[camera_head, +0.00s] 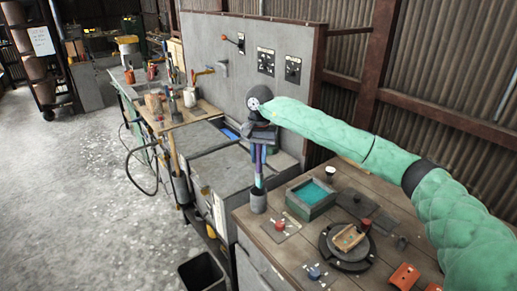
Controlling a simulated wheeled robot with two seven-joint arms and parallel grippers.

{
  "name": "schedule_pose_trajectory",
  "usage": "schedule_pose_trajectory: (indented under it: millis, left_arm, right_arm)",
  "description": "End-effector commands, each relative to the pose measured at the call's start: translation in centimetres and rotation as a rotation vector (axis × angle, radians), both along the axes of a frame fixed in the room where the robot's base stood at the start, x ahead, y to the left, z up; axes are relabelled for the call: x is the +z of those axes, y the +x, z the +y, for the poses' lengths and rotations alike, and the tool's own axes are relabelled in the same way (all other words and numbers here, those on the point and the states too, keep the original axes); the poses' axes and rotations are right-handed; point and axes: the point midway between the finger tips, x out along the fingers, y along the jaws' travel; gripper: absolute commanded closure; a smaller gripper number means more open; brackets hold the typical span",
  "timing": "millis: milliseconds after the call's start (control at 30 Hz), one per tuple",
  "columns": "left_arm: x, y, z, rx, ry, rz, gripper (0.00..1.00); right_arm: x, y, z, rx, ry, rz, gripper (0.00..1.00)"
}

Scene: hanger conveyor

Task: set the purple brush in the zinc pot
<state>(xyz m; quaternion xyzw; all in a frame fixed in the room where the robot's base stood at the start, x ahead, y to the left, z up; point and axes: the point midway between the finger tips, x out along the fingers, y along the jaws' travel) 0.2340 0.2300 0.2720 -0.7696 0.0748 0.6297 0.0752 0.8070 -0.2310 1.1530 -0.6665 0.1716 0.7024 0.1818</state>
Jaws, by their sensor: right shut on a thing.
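My right gripper (262,134) is at the end of the green-sleeved arm that comes in from the right. It points down above the left corner of the near bench and is shut on the purple brush (257,167). The brush hangs roughly upright below the jaws; its upper end is hidden by them. A small grey pot, which looks like the zinc pot (258,203), stands on the bench corner directly below. The brush's lower end meets the pot's mouth in this view; I cannot tell how deep it is. A teal-blue strip shows beside the purple. My left gripper is not in view.
On the near bench (283,263) are a green-grey tray (311,197) with teal inside, a dark round turntable (347,246) and orange blocks (404,276). A grey panel (232,60) stands behind. A black bin (202,273) is on the floor.

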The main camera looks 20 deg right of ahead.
Motion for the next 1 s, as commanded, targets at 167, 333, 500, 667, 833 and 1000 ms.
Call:
schedule_pose_trajectory:
  millis: [167, 333, 500, 667, 833, 1000]
  left_arm:
    - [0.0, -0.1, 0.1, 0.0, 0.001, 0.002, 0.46]
    - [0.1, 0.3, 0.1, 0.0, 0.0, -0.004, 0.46]
    - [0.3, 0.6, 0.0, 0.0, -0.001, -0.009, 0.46]
    - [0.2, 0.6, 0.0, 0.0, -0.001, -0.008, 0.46]
    - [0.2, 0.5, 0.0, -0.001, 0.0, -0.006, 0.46]
    - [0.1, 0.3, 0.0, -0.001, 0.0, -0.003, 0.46]
  right_arm:
    - [-1.8, 0.0, 0.0, 0.0, -0.001, 0.002, 1.0]
    - [-3.4, 0.0, 0.0, 0.0, 0.0, 0.001, 1.0]
    - [-5.1, 0.0, 0.0, -0.001, 0.0, 0.001, 1.0]
    - [-6.6, 0.0, 0.0, 0.0, -0.001, 0.0, 1.0]
    - [-8.0, 0.0, 0.0, 0.0, 0.0, 0.0, 1.0]
    - [-8.8, 0.0, 0.0, 0.0, -0.001, 0.0, 1.0]
